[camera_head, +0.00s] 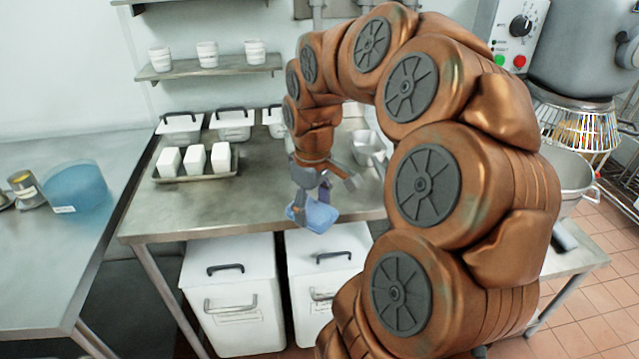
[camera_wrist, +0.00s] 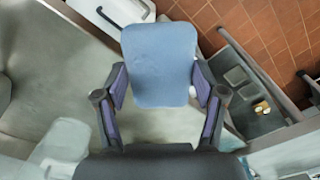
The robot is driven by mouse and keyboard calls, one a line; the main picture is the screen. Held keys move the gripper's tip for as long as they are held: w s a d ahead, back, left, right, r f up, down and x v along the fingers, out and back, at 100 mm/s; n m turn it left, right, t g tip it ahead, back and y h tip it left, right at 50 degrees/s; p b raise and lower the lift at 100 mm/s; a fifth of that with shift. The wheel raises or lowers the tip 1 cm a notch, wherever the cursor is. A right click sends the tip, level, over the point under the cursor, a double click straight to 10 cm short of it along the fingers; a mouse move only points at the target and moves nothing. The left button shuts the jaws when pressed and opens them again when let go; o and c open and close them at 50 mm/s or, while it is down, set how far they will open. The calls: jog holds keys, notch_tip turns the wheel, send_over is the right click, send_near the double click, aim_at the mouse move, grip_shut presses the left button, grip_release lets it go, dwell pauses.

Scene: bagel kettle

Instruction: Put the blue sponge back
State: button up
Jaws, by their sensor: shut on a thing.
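The blue sponge (camera_head: 318,216) is a light blue block at the front edge of the steel table in the head view. My gripper (camera_head: 312,200) is shut on it, pointing down, and holds it out over the table edge. In the wrist view the sponge (camera_wrist: 160,68) sits between the two fingers of my gripper (camera_wrist: 160,88), with its broad face toward the camera. Whether it touches the table edge I cannot tell.
A tray (camera_head: 190,178) with white blocks and lidded containers (camera_head: 234,124) stand at the table's back left. White lidded bins (camera_head: 232,290) stand beneath. A blue tub (camera_head: 76,187) is on the left counter. The table's front left (camera_head: 175,215) is clear.

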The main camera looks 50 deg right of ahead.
jog(key=w+d+p, duration=0.1)
jog(key=w+d, duration=0.1)
jog(key=d, duration=0.1)
jog(key=w+d+f+p, duration=0.1)
jog(key=w+d, duration=0.2)
jog(key=d, duration=0.1)
jog(key=w+d+p, duration=0.1)
jog(key=w+d, duration=0.1)
jog(key=d, duration=0.2)
jog(key=shift+w+d+f, duration=0.15)
jog(key=shift+w+d, duration=0.05)
jog(key=shift+f+p, duration=0.55)
jog(key=shift+f, duration=1.2)
jog(key=shift+f, duration=0.25)
jog(key=o, duration=1.7)
jog(key=shift+r, duration=0.1)
notch_tip(320, 180, up, 12)
jog(key=b, duration=0.2)
jog(key=shift+r, duration=0.15)
